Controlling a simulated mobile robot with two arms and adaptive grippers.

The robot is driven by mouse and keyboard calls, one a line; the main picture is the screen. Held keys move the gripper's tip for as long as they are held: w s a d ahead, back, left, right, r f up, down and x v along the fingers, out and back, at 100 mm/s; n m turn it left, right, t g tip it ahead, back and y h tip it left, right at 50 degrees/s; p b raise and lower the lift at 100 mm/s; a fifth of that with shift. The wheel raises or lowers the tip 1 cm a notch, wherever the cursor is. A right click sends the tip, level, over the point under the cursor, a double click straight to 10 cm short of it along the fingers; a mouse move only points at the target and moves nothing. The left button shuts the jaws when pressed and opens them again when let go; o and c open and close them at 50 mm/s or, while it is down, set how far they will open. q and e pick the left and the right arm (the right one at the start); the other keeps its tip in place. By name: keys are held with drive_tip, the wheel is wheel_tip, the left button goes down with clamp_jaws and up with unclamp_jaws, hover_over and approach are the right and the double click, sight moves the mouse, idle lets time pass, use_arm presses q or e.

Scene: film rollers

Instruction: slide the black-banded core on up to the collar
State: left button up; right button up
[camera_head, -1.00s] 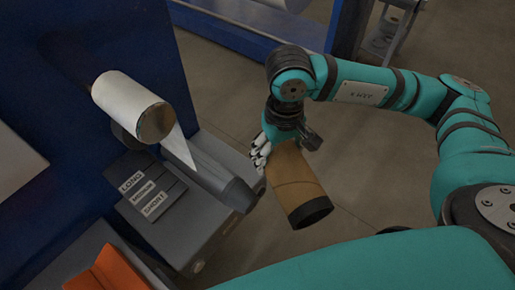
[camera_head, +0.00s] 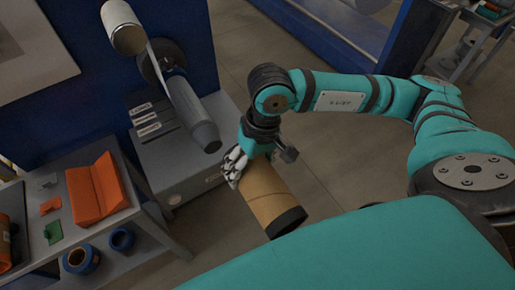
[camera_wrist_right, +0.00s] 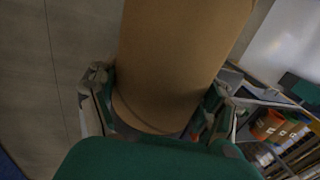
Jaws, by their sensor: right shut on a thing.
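The brown cardboard core (camera_head: 265,190) has a black band (camera_head: 287,221) at its lower right end. My right gripper (camera_head: 236,167) is shut on the core near its other end. In the right wrist view the core (camera_wrist_right: 182,60) fills the middle between the fingers. The grey shaft (camera_head: 188,108) points down and right from the machine, its tapered tip up and left of the core. The core is apart from the shaft and not around it. The dark round collar (camera_head: 158,64) is at the shaft's far end, partly hidden behind the film. My left gripper is out of view.
A white film roll (camera_head: 122,22) hangs above the shaft. A grey cabinet (camera_head: 180,168) with labelled plates stands below it. At lower left, a bench (camera_head: 115,235) carries an orange tray (camera_head: 97,190) and small parts, with blue rings (camera_head: 80,258) below. Open floor lies right of the shaft.

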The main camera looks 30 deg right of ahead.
sight(240, 188)
drive_tip(key=s+a, duration=0.1)
drive_tip(key=s+a+f, duration=0.1)
drive_tip(key=a, duration=0.1)
drive_tip(key=shift+s+f+p, duration=0.15)
drive_tip(key=shift+f+p, duration=0.05)
drive_tip(key=shift+p, duration=0.15)
drive_tip(key=shift+a+f+y, duration=0.2)
drive_tip(key=shift+a+y, duration=0.1)
drive_tip(key=shift+a, duration=0.2)
drive_tip(key=shift+w+r+p, duration=0.1)
drive_tip(key=shift+w+p, duration=0.25)
drive_tip(key=shift+p, duration=0.1)
drive_tip(key=w+p, duration=0.1)
drive_tip(key=w, duration=0.4)
drive_tip(key=shift+a+p, duration=0.1)
drive_tip(key=shift+p, duration=0.2)
drive_tip(key=shift+w, duration=0.8)
drive_tip(key=shift+f, duration=0.2)
drive_tip(key=shift+b, duration=0.45)
